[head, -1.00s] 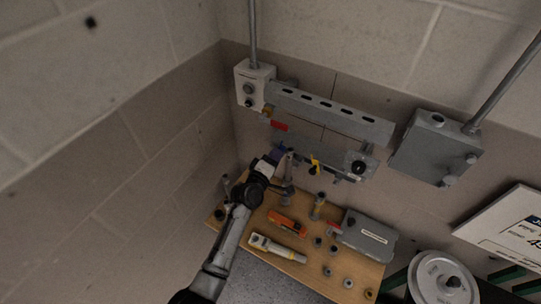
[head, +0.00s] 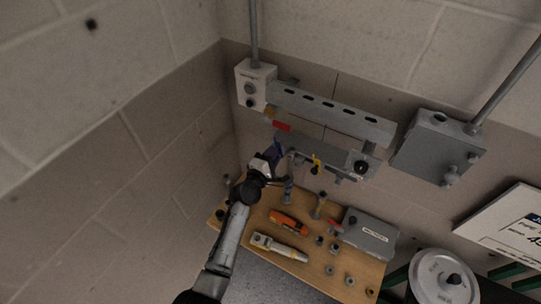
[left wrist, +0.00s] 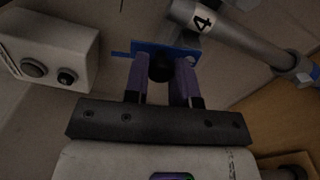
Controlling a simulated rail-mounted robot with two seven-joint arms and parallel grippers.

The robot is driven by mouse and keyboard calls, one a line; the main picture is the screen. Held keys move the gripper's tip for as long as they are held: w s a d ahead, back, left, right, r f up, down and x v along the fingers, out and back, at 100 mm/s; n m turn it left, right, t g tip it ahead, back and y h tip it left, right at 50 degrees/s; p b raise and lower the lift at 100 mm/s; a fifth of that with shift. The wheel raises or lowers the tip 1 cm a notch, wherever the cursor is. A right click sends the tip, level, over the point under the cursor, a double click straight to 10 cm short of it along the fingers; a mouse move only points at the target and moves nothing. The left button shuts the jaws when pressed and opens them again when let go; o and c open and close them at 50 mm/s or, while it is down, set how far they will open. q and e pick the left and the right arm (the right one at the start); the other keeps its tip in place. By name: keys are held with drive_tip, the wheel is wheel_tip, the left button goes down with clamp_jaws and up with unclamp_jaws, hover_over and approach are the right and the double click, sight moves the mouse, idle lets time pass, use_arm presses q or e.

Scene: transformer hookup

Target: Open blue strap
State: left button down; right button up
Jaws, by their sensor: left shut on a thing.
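The blue strap (head: 279,146) shows as a small blue patch at the left end of the bracket under the wall rail. In the left wrist view the blue strap (left wrist: 151,47) is a flat blue band just beyond my fingertips, beside a grey tube marked 4 (left wrist: 203,20). My left gripper (head: 273,153) reaches up to it from below. In the left wrist view its two purple fingers (left wrist: 166,72) are closed around a dark round knob (left wrist: 160,67) in front of the blue band. The fingers hide part of the band. My right gripper is not in view.
A white control box (head: 254,85) with knobs hangs on the wall at upper left, close by. A slotted rail (head: 330,113) runs right from it. A yellow strap (head: 316,160) is nearby. Below, a wooden table (head: 262,222) holds an orange tool (head: 289,223) and a grey case (head: 368,236).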

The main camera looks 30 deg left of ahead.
use_arm(q)
drive_tip(key=c, duration=1.2)
unclamp_jaws()
drive_tip(key=shift+s, duration=0.1)
drive_tip(key=shift+s+a+b, duration=0.2)
drive_tip(key=shift+s+b, duration=0.1)
drive_tip(key=shift+s, duration=6.5)
